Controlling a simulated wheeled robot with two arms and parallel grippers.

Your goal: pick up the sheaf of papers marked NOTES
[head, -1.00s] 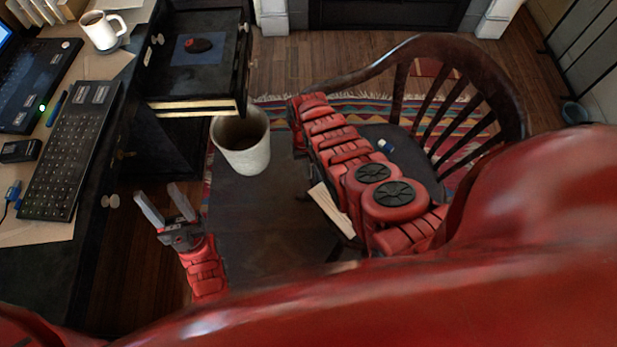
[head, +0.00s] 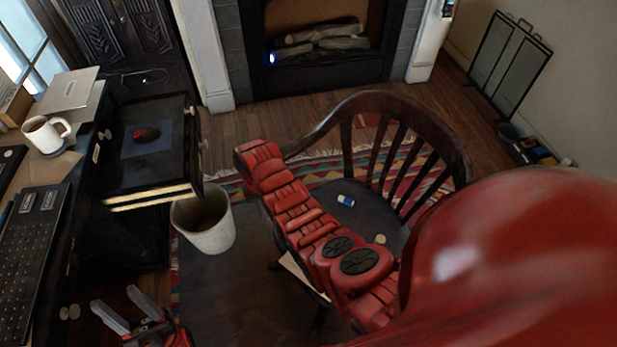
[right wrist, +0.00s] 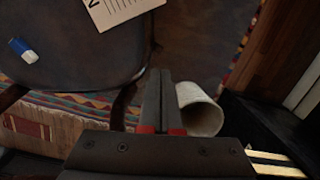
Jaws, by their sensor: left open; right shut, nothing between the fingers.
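A pale sheet (right wrist: 122,8) with a dark letter and ruled lines shows at the top of the right wrist view, partly cut off. It lies at the edge of the dark chair seat (right wrist: 75,60); the full word is out of view. In the head view a pale paper edge (head: 303,273) shows beside my right arm, which hides most of it. My right gripper (right wrist: 160,75) is shut and empty, apart from the sheet and below it in the right wrist view. My left gripper (head: 121,302) is open and empty at the lower left of the head view, away from the paper.
The wooden chair (head: 455,150) has a curved, spindled back. A blue and white eraser (head: 346,200) lies on its seat. A pale bin (head: 208,236) stands by the open drawer (head: 150,180). The desk with a keyboard (head: 30,260) and mug (head: 45,134) fills the left.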

